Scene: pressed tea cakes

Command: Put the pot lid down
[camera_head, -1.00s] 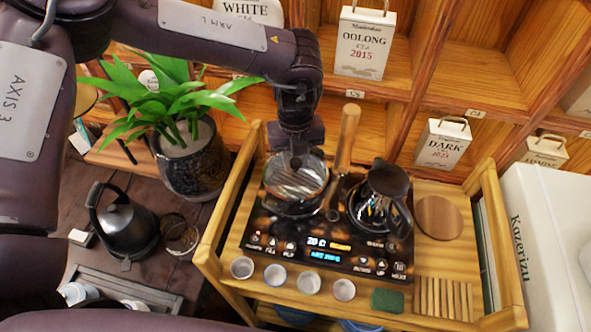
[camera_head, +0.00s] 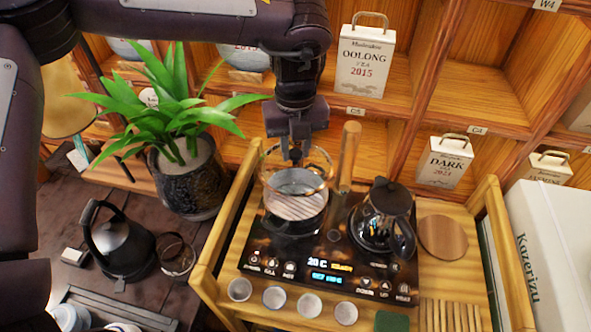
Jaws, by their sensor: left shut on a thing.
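The glass pot lid (camera_head: 321,166) is clear, with a warm-toned rim. It hangs below my left gripper (camera_head: 295,153), which is shut on its top. The lid appears just above the clear glass pot (camera_head: 297,222), overlapping its opening in the picture. The pot stands on the left part of the black cooktop (camera_head: 262,245), with a pale slatted disc showing inside it. The exact gap between lid and pot is hard to judge through the glass. My right gripper is not in view.
A dark-lidded glass teapot (camera_head: 383,215) stands right of the pot. A wooden handle (camera_head: 348,155) rises close beside the lid. A round wooden disc (camera_head: 442,237) lies at the right of the tray, and several small cups (camera_head: 274,297) line its front. A potted plant (camera_head: 190,178) stands left.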

